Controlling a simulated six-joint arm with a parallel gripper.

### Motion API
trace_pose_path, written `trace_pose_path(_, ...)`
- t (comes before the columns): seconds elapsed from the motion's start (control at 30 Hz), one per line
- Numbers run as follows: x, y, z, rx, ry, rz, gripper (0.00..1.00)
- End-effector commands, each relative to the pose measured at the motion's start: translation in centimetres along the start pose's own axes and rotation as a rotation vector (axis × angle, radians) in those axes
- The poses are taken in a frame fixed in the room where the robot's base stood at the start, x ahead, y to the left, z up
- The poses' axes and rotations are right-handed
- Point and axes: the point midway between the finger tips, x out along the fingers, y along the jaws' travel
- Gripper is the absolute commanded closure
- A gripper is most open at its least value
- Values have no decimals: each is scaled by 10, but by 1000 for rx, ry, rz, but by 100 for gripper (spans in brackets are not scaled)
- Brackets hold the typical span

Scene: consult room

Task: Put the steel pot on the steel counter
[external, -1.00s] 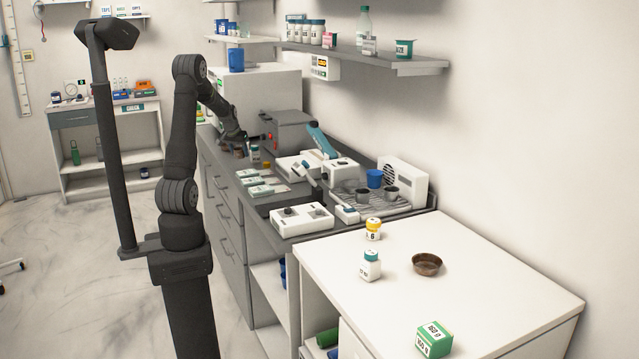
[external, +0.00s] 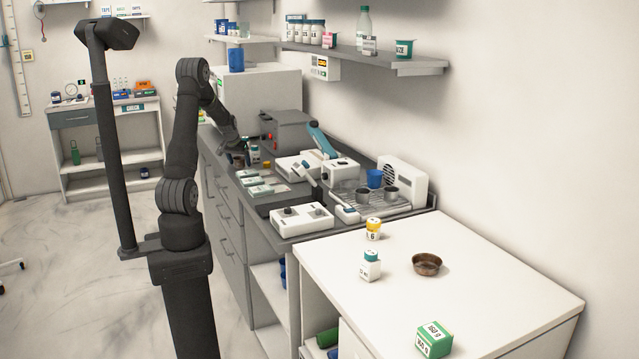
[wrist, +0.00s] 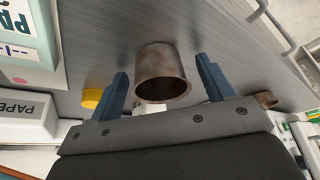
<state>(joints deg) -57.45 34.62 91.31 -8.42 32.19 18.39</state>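A brownish metal pot (wrist: 161,72), open at one end, is in the middle of the wrist view on a grey brushed surface, the steel counter (wrist: 100,40). My gripper (wrist: 162,68) is open, with one blue finger on each side of the pot and a visible gap on both sides. In the external view my gripper (external: 243,145) is low over the far part of the grey counter (external: 290,228); the pot there is small and mostly hidden.
A yellow-lidded thing (wrist: 92,98) and a paper box (wrist: 25,118) lie near my left finger. White-and-green packets (external: 255,185), a white device (external: 302,217) and a rack (external: 385,205) with metal cups occupy the counter. A brown bowl (external: 427,264) stands on the white cabinet.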

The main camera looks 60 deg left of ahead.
Motion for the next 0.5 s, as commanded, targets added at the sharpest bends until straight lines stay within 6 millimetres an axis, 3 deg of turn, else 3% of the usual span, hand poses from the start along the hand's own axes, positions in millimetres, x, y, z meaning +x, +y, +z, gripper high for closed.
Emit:
trace_pose_path(0.27, -4, 0, -2, 0, 1, 0, 26)
trace_pose_path(0.5, -37, 0, -2, 0, 4, -1, 26)
